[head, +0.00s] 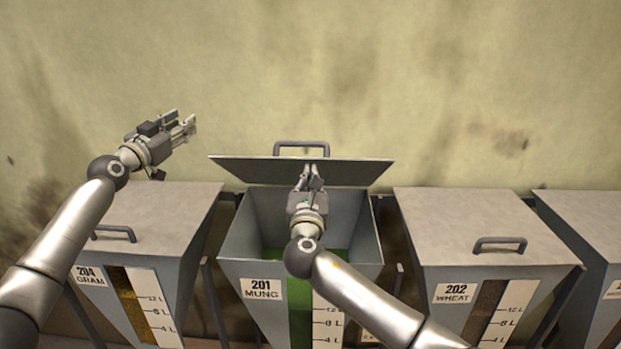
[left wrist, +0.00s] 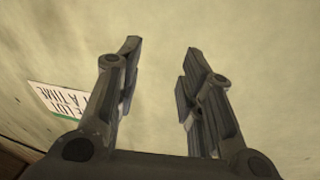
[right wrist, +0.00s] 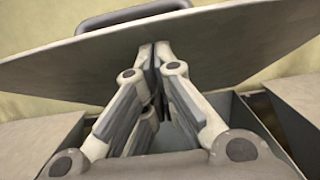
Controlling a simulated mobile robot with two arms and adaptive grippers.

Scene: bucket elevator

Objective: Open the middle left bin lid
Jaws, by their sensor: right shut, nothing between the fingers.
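The bin labelled 201 MUNG (head: 265,290) stands in the middle left of the row, with green contents inside. Its lid (head: 240,171) is raised and tilted back, with its handle (head: 301,146) at the top edge. My right gripper (head: 312,170) is shut and empty, its fingertips at the underside of the lid. In the right wrist view the fingertips (right wrist: 154,48) meet the lid (right wrist: 230,50); whether they press on it I cannot tell. My left gripper (head: 190,122) is open and empty in the air, above and left of the bins; its spread fingers show in the left wrist view (left wrist: 162,60).
The bin 204 GRAM (head: 160,215) at left and the bin 202 WHEAT (head: 470,225) at right have closed lids. Another bin (head: 590,225) is cut off at the right edge. A plain wall (head: 400,80) stands behind. A sign (left wrist: 58,100) shows in the left wrist view.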

